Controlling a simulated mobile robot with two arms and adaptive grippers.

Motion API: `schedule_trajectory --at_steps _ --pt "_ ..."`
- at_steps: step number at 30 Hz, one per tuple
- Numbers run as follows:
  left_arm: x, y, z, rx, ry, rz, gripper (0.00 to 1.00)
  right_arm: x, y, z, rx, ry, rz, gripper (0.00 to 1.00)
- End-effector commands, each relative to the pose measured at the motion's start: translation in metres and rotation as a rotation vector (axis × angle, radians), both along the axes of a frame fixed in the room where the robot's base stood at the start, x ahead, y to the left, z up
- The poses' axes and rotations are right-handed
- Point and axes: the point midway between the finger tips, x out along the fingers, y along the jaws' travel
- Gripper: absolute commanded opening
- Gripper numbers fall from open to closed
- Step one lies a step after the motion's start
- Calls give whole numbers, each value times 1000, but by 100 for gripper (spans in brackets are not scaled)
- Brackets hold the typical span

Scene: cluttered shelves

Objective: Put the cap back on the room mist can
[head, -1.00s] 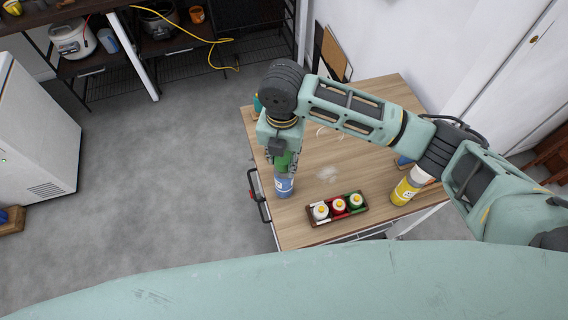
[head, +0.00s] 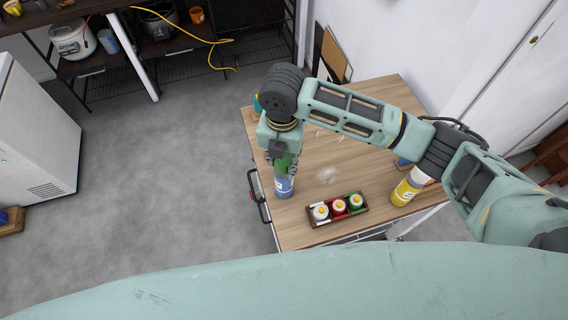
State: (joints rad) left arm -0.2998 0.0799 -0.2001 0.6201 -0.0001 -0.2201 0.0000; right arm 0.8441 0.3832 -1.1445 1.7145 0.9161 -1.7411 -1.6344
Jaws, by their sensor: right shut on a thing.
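A blue can (head: 284,187) with a pale label stands upright near the left edge of the wooden table (head: 375,115). My right gripper (head: 284,169) points down directly over the can's top. It is shut on a green cap (head: 284,161), mostly hidden between the fingers. The cap and the can's top line up closely; I cannot tell whether the cap is seated. My left gripper is not in view.
A dark tray (head: 313,222) with white, red and green bottles stands at the table's front. A yellow bottle (head: 404,192) with a white top stands to the right, beside my arm. A teal object (head: 257,104) is partly hidden behind my arm. The tabletop's middle is mostly clear.

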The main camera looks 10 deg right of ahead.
Motion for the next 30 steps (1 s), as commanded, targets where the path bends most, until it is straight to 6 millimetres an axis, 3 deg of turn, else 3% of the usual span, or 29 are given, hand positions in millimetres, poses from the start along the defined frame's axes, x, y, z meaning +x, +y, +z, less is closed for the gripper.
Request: schedule_trajectory --at_steps 2,3,10,22,30 --pt "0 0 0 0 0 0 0 0 0 -1 -1 0 0 7" --pt "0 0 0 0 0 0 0 0 0 -1 -1 0 0 33" --pt "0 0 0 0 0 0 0 0 0 -1 -1 0 0 53" --pt "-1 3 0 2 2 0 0 1 0 6 1 -2 0 54" --pt "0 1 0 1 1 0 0 2 1 56 2 -5 1 54"
